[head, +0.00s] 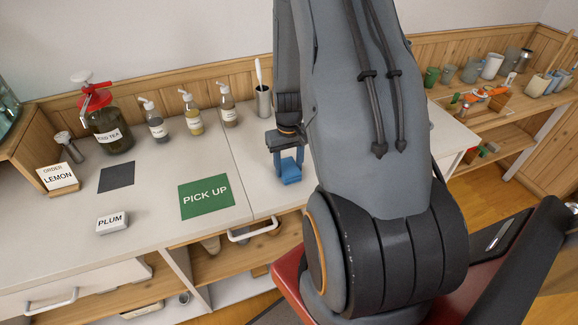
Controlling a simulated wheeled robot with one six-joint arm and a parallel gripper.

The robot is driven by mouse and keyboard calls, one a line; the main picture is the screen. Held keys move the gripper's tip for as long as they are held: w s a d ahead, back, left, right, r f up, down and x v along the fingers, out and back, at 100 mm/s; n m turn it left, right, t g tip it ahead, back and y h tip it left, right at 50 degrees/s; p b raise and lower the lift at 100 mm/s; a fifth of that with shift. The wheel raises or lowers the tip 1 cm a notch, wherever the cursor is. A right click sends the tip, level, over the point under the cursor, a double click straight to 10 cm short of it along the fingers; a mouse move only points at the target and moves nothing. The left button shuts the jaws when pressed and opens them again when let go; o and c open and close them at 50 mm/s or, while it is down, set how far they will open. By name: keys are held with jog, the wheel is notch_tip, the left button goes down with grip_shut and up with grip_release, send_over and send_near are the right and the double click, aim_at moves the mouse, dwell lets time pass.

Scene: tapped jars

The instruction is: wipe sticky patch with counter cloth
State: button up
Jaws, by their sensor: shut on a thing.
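My gripper (286,155) is over the right part of the white counter, left of my arm's large links. It is shut on a blue folded piece, which looks like the counter cloth (290,172). The cloth is low, at or just above the counter top; I cannot tell if it touches. No sticky patch can be made out; my arm hides part of the counter to the right.
A green PICK UP mat (206,196), a dark square (117,176) and a PLUM block (112,222) lie to the left. An iced tea jar (108,130), pump bottles (191,112) and a cup with a brush (264,102) stand along the back.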

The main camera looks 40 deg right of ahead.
jog(key=shift+w+a+r, duration=0.1)
jog(key=shift+w+a, duration=0.1)
jog(key=shift+a, duration=0.4)
jog(key=shift+w+a, duration=0.15)
jog(key=shift+a, duration=0.45)
